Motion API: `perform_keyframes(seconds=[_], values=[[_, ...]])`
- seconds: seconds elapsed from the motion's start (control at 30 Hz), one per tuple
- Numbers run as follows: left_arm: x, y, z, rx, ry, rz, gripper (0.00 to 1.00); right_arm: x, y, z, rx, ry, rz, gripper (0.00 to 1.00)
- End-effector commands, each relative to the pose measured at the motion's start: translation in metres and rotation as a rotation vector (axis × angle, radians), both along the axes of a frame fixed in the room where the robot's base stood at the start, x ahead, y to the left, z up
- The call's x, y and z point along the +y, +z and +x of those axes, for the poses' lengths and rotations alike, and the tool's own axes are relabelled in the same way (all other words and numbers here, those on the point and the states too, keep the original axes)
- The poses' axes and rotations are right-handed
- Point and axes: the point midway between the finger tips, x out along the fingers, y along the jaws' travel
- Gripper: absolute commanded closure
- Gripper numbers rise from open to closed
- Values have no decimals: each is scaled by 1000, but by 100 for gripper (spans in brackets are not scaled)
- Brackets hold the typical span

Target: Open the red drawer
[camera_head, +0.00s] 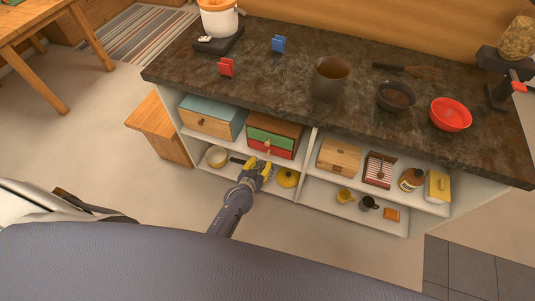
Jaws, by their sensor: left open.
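The red drawer (280,152) is the lower front of a small wooden chest, below a green drawer (268,137). It looks closed, with a small pull near its middle. The chest stands on the upper shelf under the dark counter. My left gripper (261,167), with yellow fingers, is open and empty. It is just in front of and below the red drawer; I cannot tell whether it touches anything. My right gripper is not in view.
The floor in front is clear.

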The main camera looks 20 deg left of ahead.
Motion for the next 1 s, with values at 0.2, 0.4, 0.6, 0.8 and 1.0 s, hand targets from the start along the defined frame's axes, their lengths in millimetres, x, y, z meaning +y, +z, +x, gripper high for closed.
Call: perform_keyframes(seconds=[0.2, 0.4, 0.6, 0.8, 1.0], values=[[-2, -12, 31, 0, 0, 1, 61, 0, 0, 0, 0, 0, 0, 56], [-4, -22, 53, 1, -1, 1, 61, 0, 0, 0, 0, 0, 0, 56], [-5, -29, 69, 1, -1, 0, 61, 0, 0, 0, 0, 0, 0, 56], [-6, -33, 78, 1, -1, 0, 61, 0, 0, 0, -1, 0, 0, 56], [-6, -34, 82, 0, 0, 0, 61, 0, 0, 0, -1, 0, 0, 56]])
